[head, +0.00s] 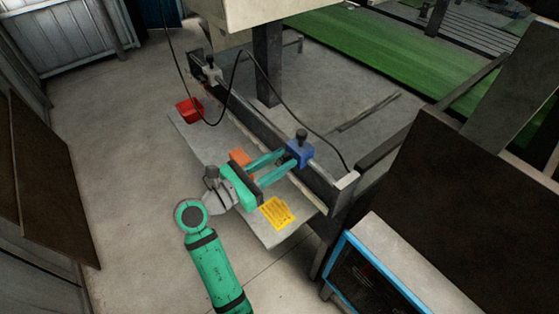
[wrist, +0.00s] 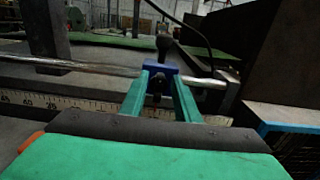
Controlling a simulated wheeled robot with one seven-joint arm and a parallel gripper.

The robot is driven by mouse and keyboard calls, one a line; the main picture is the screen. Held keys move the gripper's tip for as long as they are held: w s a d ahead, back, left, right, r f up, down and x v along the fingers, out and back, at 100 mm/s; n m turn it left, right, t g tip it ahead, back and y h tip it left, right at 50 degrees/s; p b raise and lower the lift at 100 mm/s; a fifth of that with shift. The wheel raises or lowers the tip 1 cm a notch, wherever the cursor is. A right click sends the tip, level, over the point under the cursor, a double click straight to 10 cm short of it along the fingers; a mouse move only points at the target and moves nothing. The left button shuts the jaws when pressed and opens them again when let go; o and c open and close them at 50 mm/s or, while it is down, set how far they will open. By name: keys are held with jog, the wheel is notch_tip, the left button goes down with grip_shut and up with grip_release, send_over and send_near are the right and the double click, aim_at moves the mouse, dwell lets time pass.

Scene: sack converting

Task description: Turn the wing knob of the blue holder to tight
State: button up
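The blue holder (head: 300,152) sits on a metal rail, with a black knob (head: 301,134) standing up on top. In the wrist view the blue holder (wrist: 161,68) is straight ahead, with the upright black knob (wrist: 164,42) above it. A small dark part (wrist: 157,87), perhaps the wing knob, shows on its near face between my fingers; its angle is too small to read. My gripper (head: 285,161) has its two teal fingers apart, one on each side of that part, tips at the holder. In the wrist view my gripper (wrist: 163,78) shows a gap between the fingers; contact cannot be told.
A scale strip (wrist: 50,101) runs along the rail. A red bin (head: 189,110), an orange object (head: 241,157) and a yellow sheet (head: 277,213) are on the grey shelf (head: 207,148). A black cable (head: 285,88) hangs over the rail. A blue-edged cabinet (head: 375,265) stands at right.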

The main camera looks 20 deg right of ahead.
jog(key=c, duration=0.7)
jog(key=shift+m, duration=0.3)
jog(key=m, duration=0.2)
jog(key=shift+s+m, duration=0.15)
jog(key=shift+m, duration=0.25)
jog(key=m, duration=0.3)
jog(key=shift+s+f+m, duration=0.15)
jog(key=shift+m, duration=0.25)
jog(key=m, duration=0.7)
jog(key=f+m, duration=0.1)
jog(key=m, duration=0.2)
jog(key=shift+s+d+m, duration=0.15)
jog(key=shift+s+m, duration=0.1)
jog(key=shift+m, duration=0.05)
